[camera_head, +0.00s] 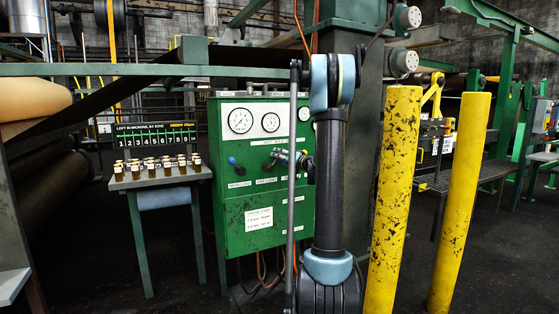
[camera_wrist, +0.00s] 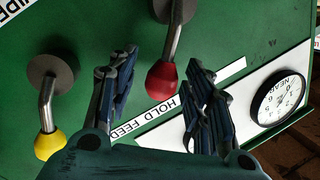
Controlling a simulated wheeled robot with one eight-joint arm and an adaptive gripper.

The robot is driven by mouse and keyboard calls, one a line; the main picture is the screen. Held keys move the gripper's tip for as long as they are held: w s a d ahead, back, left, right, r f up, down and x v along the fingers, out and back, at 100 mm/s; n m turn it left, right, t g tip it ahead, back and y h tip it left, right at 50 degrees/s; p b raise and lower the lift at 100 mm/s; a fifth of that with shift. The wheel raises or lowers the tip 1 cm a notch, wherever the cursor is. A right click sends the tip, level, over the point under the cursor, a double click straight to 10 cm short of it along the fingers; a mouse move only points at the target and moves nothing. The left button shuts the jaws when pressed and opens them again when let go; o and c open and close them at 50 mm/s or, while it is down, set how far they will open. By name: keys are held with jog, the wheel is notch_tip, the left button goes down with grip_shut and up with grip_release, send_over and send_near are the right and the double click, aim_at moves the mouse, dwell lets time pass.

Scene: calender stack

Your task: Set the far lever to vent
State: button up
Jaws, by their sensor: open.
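The green control panel (camera_head: 228,215) stands at the middle of the head view and carries several levers. A blue-knobbed lever (camera_head: 232,162) is at its left. My gripper (camera_head: 290,157) is in front of the panel's middle and hides part of the lever row. In the wrist view my gripper (camera_wrist: 162,60) is open, with a red-knobbed lever (camera_wrist: 162,78) between the fingers, not visibly touched by either. A yellow-knobbed lever (camera_wrist: 48,145) is left of the fingers. A "HOLD FEED" label (camera_wrist: 155,117) lies near the red knob. Which lever is the far one, I cannot tell.
Round gauges (camera_head: 240,120) sit along the panel's top; one shows in the wrist view (camera_wrist: 278,98). A bench (camera_head: 160,178) with several small bottles stands left of the panel. Yellow posts (camera_head: 394,200) stand at its right. A green beam (camera_head: 120,70) crosses above.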

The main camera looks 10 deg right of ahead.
jog(key=shift+w+a, duration=0.2)
jog(key=shift+w, duration=0.1)
grip_shut()
